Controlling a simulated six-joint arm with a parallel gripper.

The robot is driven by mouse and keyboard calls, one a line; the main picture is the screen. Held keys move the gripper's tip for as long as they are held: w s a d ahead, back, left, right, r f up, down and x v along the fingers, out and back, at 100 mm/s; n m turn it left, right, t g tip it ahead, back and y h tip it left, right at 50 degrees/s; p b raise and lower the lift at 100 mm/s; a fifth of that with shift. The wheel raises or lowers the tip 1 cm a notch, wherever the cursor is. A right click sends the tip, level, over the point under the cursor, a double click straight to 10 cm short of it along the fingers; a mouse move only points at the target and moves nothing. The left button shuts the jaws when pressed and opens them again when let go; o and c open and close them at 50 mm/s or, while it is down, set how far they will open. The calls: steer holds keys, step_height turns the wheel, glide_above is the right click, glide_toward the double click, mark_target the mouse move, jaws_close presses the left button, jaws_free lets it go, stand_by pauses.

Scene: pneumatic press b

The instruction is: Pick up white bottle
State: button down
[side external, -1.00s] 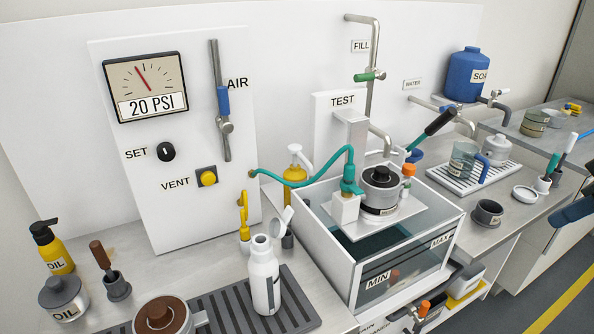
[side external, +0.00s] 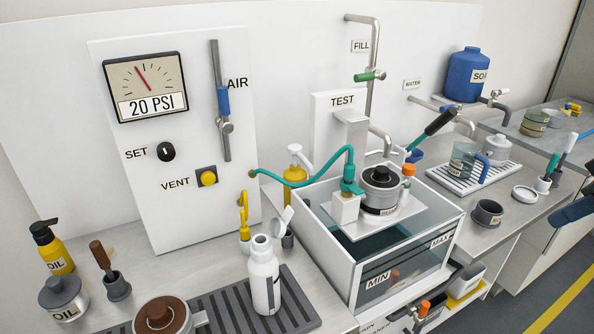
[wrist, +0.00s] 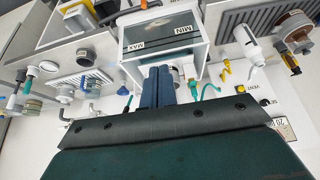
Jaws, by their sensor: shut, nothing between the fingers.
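The white bottle (side external: 264,283) stands upright and open-topped on the dark grey ribbed mat, left of the clear tank. In the wrist view the white bottle (wrist: 249,46) shows at the upper right, tilted by the camera angle. My gripper (wrist: 158,72) shows two dark blue fingers close together, with nothing between them. It is well away from the bottle. A dark blue part (side external: 574,212) at the right edge of the side view looks like the end of my gripper.
The ribbed mat (side external: 228,324) also bears a brown-topped pot (side external: 158,316). A small holder with a white-headed tool stands close behind the bottle. The clear tank (side external: 362,270) with a teal hose is to its right. Oil containers (side external: 63,298) stand at the far left.

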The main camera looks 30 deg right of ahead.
steer(key=c, duration=2.2)
jaws_free()
steer(key=shift+c, duration=2.3)
jaws_free()
steer(key=w+a+f+n+y, duration=0.6)
steer(key=w+a+f, duration=0.2)
steer(key=w+a, duration=0.3)
steer(key=w+a+f+n+y, duration=0.6)
steer(key=w+a+f, duration=0.3)
steer(key=w+a, duration=0.2)
steer(key=w, duration=0.2)
steer(key=shift+w+f+n, duration=0.3)
steer(key=shift+n, duration=0.1)
